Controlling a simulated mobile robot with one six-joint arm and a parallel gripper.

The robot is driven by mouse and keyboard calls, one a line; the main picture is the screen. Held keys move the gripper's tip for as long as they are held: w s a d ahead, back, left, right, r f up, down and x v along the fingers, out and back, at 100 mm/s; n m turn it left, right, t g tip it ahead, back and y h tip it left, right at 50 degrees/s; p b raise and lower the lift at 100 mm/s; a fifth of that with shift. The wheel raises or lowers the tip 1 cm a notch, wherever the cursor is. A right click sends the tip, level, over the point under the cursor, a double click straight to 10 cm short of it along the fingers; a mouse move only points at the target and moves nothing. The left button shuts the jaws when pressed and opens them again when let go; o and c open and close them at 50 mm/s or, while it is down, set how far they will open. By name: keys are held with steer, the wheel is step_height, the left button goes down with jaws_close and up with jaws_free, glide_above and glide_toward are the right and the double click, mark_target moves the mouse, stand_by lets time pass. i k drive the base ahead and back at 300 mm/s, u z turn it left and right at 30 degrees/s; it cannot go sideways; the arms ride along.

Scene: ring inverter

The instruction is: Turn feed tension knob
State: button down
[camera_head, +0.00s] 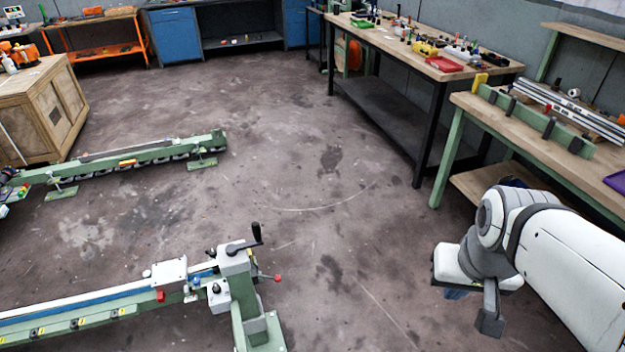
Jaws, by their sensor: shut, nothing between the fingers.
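A green and white machine (238,290) stands at the lower left with a long rail running left. A black crank handle (256,234) sits on its head, and a red ball-ended lever (277,278) sticks out to the right. A small red part (160,296) shows on the rail. I cannot tell which of these, if any, is the feed tension knob. My gripper (489,322) is at the lower right, shut and empty, above the floor. It is well to the right of the machine and touches nothing that I can see.
A second green rail (140,155) lies low at the left by a wooden crate (45,108). Workbenches with tools stand along the right, including a wooden-topped bench (480,108) with green legs. The concrete floor (340,230) in the middle is clear.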

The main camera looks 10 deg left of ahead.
mark_target(213, 253)
steer(key=z, duration=0.95)
steer(key=i, duration=2.2)
steer(key=u, duration=3.4)
steer(key=i, duration=1)
steer(key=u, duration=0.05)
